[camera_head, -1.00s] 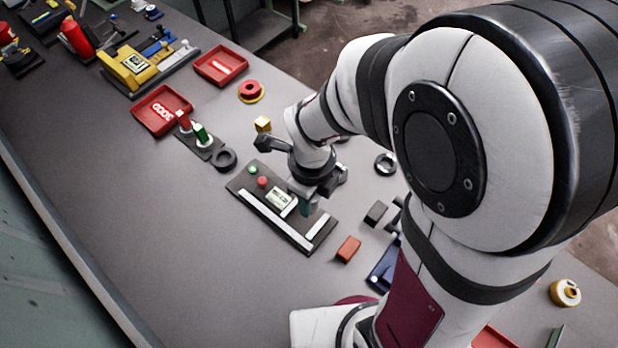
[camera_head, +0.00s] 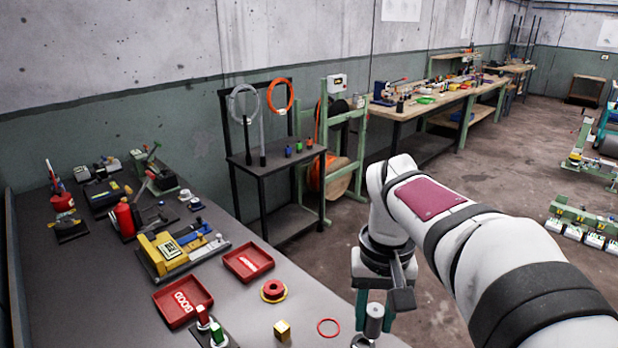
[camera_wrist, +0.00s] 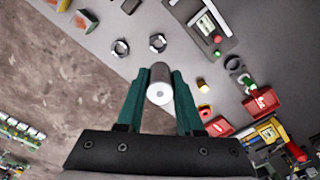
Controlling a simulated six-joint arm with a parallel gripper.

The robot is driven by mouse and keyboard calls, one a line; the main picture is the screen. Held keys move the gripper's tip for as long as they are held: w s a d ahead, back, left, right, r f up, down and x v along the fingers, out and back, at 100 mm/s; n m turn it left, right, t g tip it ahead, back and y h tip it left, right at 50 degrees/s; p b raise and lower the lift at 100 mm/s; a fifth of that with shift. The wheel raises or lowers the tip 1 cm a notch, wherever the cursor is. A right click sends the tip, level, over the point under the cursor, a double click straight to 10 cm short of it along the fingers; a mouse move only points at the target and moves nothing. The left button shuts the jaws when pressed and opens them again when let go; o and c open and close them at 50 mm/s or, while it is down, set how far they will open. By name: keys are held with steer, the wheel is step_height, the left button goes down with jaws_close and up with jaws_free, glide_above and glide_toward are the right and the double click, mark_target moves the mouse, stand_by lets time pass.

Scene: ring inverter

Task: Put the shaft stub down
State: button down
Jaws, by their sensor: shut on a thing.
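The shaft stub (camera_wrist: 160,86) is a short grey cylinder with a pale round end face. It sits between the two teal fingers of my gripper (camera_wrist: 160,80) in the wrist view, and the fingers are shut on it. In the head view my gripper (camera_head: 375,308) hangs at the lower middle, near the table's right edge, with the grey stub (camera_head: 374,322) at its fingertips. The stub appears held above the table (camera_wrist: 185,65). The wrist view looks past it to the table edge and the floor, so its height is hard to judge.
A panel with a display (camera_wrist: 208,22) lies beyond. Bare floor (camera_wrist: 50,90) lies past the edge.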

steer(key=shift+w+d+r+n, duration=0.1)
steer(key=shift+w+r+n, duration=0.05)
steer(key=shift+r+n, duration=0.2)
steer(key=w+a+f+n, duration=0.3)
steer(key=a+f, duration=0.4)
steer(key=a, duration=0.1)
steer(key=w+a+f+n, duration=0.3)
steer(key=a+f+n, duration=0.1)
steer(key=a+f, duration=0.3)
steer(key=w+a+f+n, duration=0.3)
steer(key=a+f, duration=0.4)
steer(key=a, duration=0.3)
steer(key=shift+a+f+n, duration=0.2)
steer(key=shift+a+n, duration=0.05)
steer(key=shift+a, duration=0.1)
steer(key=f, duration=0.4)
steer(key=shift+s+a, duration=0.1)
steer(key=shift+a, duration=0.3)
steer(key=shift+f, duration=0.2)
steer(key=shift+f, duration=0.1)
